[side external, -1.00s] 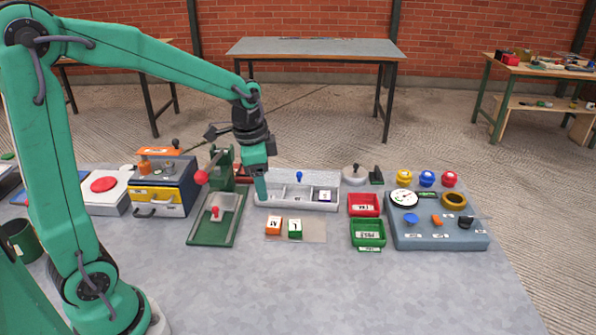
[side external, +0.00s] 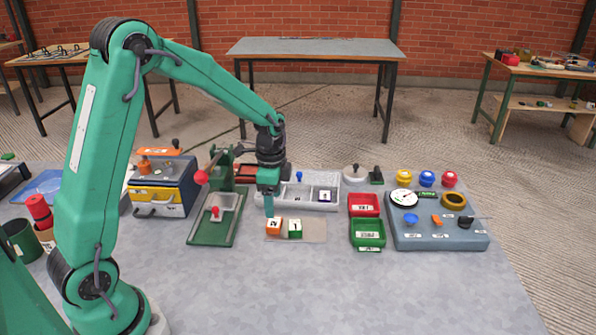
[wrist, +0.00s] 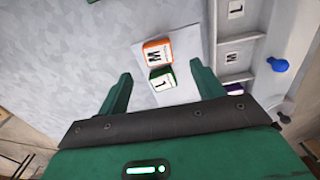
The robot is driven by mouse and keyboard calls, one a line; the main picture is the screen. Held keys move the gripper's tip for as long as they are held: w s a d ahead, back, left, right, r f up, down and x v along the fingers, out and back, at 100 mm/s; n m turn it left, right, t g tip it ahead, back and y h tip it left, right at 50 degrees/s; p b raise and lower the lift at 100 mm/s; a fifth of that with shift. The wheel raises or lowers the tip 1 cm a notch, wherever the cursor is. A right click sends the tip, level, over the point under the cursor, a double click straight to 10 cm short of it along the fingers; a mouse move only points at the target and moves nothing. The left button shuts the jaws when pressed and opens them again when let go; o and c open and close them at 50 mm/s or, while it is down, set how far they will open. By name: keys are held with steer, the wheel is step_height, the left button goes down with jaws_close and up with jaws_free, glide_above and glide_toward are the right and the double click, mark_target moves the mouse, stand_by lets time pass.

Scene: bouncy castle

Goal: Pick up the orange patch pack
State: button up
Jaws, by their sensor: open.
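The orange patch pack (side external: 274,226) is a small block with a white labelled face, sitting on a pale mat (side external: 315,237) left of a green pack (side external: 295,229). My gripper (side external: 269,214) is open and empty, just above and behind the orange pack in the side view. In the wrist view the orange pack (wrist: 158,50) lies ahead of my fingertips, between their lines. The green pack (wrist: 161,80) is closer, in the gap between the spread fingers (wrist: 160,75). I cannot tell the exact height of the fingertips over the packs.
A green press (side external: 212,222) is at left. Red (side external: 364,204) and green (side external: 368,234) bins and a blue-grey panel (side external: 440,236) are at right. The front of the table is clear.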

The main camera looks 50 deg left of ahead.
mark_target(274, 222)
steer(key=shift+f, duration=0.65)
steer(key=shift+f, duration=0.15)
steer(key=shift+s+d+f, duration=0.1)
steer(key=shift+f, duration=2.35)
steer(key=shift+c, duration=0.5)
steer(key=c, duration=1)
